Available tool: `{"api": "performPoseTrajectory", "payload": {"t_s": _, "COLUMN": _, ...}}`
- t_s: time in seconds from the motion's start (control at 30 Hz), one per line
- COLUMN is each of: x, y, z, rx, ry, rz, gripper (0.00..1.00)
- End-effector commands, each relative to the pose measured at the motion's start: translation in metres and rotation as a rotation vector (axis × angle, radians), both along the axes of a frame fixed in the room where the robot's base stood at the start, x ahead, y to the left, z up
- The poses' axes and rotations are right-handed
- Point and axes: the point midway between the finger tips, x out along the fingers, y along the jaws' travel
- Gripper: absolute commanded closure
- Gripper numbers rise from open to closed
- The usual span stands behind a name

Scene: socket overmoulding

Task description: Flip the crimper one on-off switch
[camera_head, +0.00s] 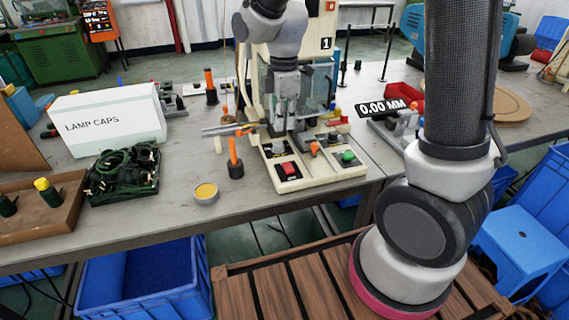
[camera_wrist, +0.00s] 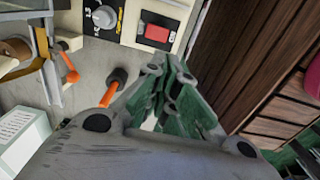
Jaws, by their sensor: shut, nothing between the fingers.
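The crimper (camera_head: 327,70), marked 1, stands on the workbench in the head view. Its cream control panel (camera_head: 318,181) faces the front, with a red rocker switch (camera_head: 288,169) in a black frame at the front left and a green button (camera_head: 348,157) at the right. In the wrist view the red switch (camera_wrist: 157,33) shows at the top, beside a round dial (camera_wrist: 104,17). My gripper (camera_head: 279,128) points down above the back left of the panel, apart from the switch. Its fingers (camera_wrist: 168,70) are together and empty in the wrist view. The switch's on or off position cannot be told.
An orange-handled tool in a dark holder (camera_head: 235,160) stands left of the panel, close to my gripper. A round tin (camera_head: 206,193), a tray of dark cables (camera_head: 122,174) and a white LAMP CAPS box (camera_head: 108,118) are further left. The bench front is partly clear.

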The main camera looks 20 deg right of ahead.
Motion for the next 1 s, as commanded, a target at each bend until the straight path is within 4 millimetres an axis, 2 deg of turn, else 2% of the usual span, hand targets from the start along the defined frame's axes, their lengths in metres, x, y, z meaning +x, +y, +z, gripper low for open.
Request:
{"api": "performPoseTrajectory", "payload": {"t_s": 0.33, "x": -0.001, "y": 0.000, "z": 0.000, "rx": 0.000, "ry": 0.001, "rz": 0.012, "gripper": 1.00}}
{"api": "performPoseTrajectory", "payload": {"t_s": 0.47, "x": -0.001, "y": -0.001, "z": -0.007, "rx": -0.001, "ry": 0.003, "rz": 0.011, "gripper": 1.00}}
{"api": "performPoseTrajectory", "payload": {"t_s": 0.57, "x": -0.001, "y": -0.001, "z": -0.021, "rx": -0.002, "ry": 0.005, "rz": 0.011, "gripper": 1.00}}
{"api": "performPoseTrajectory", "payload": {"t_s": 1.0, "x": -0.002, "y": -0.001, "z": -0.111, "rx": -0.002, "ry": 0.005, "rz": 0.010, "gripper": 1.00}}
